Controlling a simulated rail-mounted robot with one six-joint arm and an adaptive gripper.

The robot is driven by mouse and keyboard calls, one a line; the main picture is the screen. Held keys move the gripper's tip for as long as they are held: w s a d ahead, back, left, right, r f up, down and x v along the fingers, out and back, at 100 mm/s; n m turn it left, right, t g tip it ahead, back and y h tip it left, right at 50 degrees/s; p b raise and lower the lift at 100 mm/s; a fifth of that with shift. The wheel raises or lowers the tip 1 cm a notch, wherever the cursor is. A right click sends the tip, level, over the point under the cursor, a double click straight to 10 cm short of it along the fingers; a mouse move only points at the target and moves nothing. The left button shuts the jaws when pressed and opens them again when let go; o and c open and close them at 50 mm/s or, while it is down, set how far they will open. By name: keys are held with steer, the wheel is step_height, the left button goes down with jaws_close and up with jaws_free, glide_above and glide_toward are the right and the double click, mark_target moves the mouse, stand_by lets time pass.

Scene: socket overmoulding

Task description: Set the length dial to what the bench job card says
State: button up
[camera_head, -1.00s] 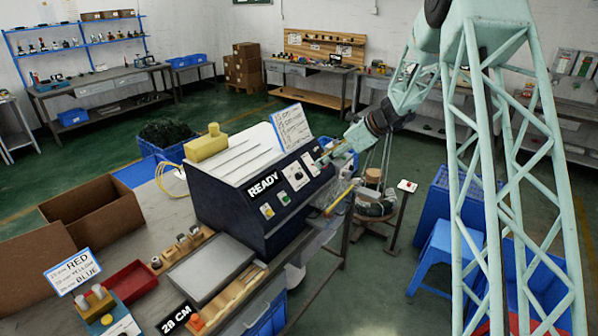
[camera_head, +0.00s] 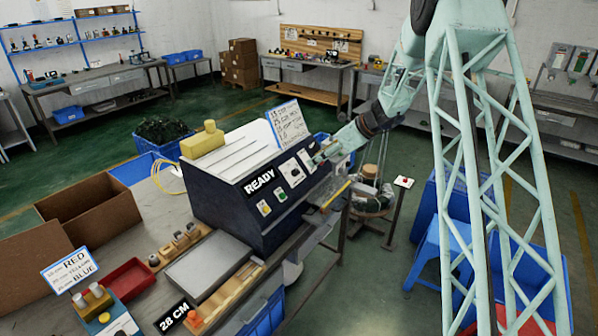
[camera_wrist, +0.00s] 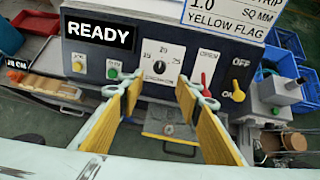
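The length dial (camera_wrist: 159,67) is a black round knob on a white plate with small numbers around it, on the dark front panel of the machine (camera_head: 232,214). The numbers are too small to read surely. My gripper (camera_wrist: 160,86) is open and empty, its yellow-padded fingers pointing at the panel on either side of and below the dial, apparently not touching it. In the head view my gripper (camera_head: 318,158) is at the panel's right part. A black sign (camera_head: 173,316) on the bench reads 28 CM. A card (camera_head: 289,125) on the machine shows YELLOW FLAG in the wrist view.
A READY display (camera_wrist: 99,36), a green button (camera_wrist: 112,73) and red and yellow switches (camera_wrist: 208,79) flank the dial. A metal tray (camera_wrist: 170,130) lies below it.

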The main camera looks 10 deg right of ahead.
mark_target(297, 171)
steer(key=shift+x, duration=5.95)
steer(key=shift+s, duration=0.1)
steer(key=shift+c, duration=0.5)
steer(key=c, duration=0.8)
